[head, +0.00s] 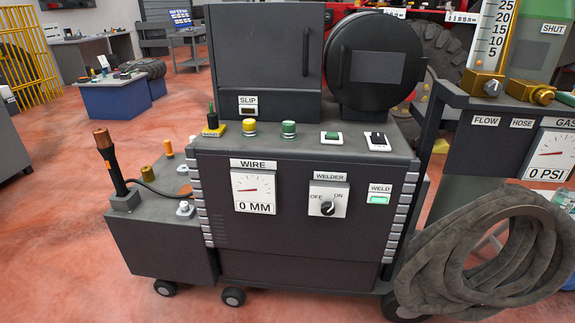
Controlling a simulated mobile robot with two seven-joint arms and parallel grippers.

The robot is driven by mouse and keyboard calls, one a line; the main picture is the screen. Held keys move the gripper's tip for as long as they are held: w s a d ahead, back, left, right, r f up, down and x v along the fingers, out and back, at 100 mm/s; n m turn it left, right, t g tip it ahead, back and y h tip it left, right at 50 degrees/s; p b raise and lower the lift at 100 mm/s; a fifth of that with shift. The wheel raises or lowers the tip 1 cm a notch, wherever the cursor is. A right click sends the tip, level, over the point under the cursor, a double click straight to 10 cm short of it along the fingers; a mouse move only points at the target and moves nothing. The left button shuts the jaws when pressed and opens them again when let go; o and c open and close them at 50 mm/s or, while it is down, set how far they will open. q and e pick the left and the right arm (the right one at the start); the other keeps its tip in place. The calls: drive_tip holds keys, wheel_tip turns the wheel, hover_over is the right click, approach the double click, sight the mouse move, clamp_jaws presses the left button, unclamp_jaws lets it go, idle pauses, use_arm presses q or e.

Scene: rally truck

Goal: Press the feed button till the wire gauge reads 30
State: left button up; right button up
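The wire gauge (253,191) is on the front of the dark welder cabinet (290,240), under a WIRE label. It reads 0 MM, with its red needle toward the left. On the cabinet's top ledge stand a yellow round button (249,127) and a green round button (289,129). Farther right are a green rocker switch (331,136) and a black switch on a white plate (377,141). I see no legible feed label, so I cannot tell which is the feed button. Neither of my grippers is in view.
The welder knob (327,208) has OFF and ON marks, and the WELD lamp (379,199) glows green. A torch (111,165) stands upright in a holder at the left. A coiled hose (485,250) and a gas cart (510,130) crowd the right. Open floor lies left.

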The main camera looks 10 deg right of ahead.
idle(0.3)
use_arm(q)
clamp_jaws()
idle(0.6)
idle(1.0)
